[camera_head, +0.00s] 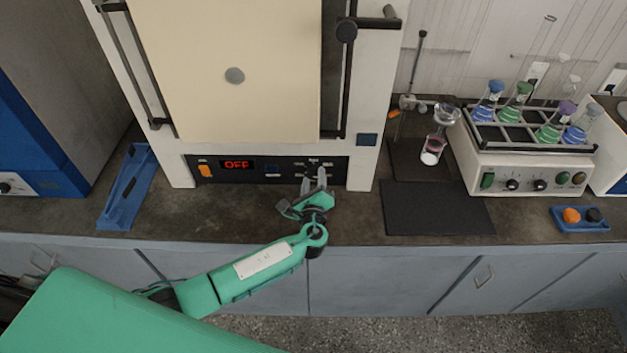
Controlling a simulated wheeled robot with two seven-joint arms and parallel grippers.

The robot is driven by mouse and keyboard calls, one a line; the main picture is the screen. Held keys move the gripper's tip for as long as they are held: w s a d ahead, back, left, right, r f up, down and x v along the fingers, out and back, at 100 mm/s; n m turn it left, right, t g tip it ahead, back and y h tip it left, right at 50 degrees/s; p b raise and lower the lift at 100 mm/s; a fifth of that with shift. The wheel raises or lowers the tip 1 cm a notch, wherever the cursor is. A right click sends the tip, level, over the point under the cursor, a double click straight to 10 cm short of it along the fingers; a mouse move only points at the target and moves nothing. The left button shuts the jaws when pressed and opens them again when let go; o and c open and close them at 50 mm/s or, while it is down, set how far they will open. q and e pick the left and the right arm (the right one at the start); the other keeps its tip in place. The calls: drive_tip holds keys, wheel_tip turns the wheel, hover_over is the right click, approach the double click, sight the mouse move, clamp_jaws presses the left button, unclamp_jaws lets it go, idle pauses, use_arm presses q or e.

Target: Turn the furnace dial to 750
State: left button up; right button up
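The furnace (180,110) stands at the back of the bench with its large cream door (235,50). Its black control panel (275,178) runs along the bottom, with an orange switch (205,170) and a red display (237,165) that reads OFF. My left gripper (315,180) reaches up to the right part of this panel, where small white markings show. The dial itself is hidden behind the fingers. I cannot tell whether the fingers touch or grip it. My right gripper is not in view.
A blue tray (128,188) lies left of the furnace. To the right are a dark mat (437,208), a small flask (433,150), a rack device with several tubes (530,170) and a blue tray with stoppers (580,224). The bench front edge is clear around my arm.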

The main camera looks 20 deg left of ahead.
use_arm(q)
drive_tip(key=c, duration=0.7)
drive_tip(key=shift+r+m+p, duration=0.1)
drive_tip(key=shift+m+p, duration=0.4)
drive_tip(key=shift+m, duration=1)
drive_tip(key=o, duration=1)
